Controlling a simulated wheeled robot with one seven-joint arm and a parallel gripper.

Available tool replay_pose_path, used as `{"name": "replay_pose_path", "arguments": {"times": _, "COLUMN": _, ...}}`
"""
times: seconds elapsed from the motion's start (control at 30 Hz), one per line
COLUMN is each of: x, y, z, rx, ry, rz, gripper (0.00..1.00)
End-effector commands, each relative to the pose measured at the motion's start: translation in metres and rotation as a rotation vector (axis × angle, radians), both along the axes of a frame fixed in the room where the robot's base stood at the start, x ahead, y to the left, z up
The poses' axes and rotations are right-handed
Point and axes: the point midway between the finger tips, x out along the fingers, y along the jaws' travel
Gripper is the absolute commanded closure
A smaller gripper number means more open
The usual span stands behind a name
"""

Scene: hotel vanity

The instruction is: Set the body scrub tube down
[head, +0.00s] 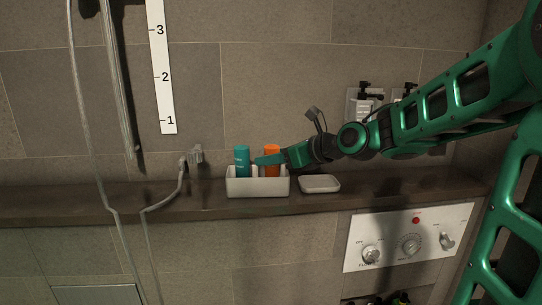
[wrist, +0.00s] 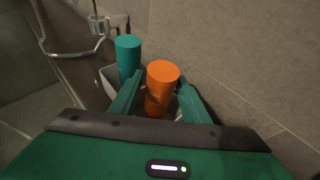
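An orange tube (wrist: 162,77) stands upright in a small white caddy (head: 257,187) on the ledge; its cap also shows in the head view (head: 272,149). Which tube is the body scrub cannot be read from a label. My gripper (wrist: 160,92) reaches in from the right, with one finger on each side of the orange tube. Narrow gaps seem to show between the fingers and the tube, so it looks open around it. The tube's lower part is hidden by the caddy and my gripper. A teal tube (head: 242,158) stands beside it in the caddy's left part.
A white soap dish (head: 320,184) sits just right of the caddy. A hand-shower fitting and hose (head: 190,160) are at the left. The tiled wall is close behind. A white control panel (head: 408,238) is below the ledge. The ledge left of the caddy has some free room.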

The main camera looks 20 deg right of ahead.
Motion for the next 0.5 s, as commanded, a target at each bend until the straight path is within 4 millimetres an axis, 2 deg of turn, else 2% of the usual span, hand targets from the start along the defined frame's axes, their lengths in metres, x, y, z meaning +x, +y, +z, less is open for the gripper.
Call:
{"name": "replay_pose_path", "arguments": {"times": 0.37, "x": 0.000, "y": 0.000, "z": 0.003, "rx": -0.001, "ry": -0.002, "rz": -0.001, "gripper": 0.50}}
{"name": "replay_pose_path", "arguments": {"times": 0.5, "x": -0.011, "y": -0.006, "z": 0.009, "rx": -0.001, "ry": -0.002, "rz": -0.001, "gripper": 0.50}}
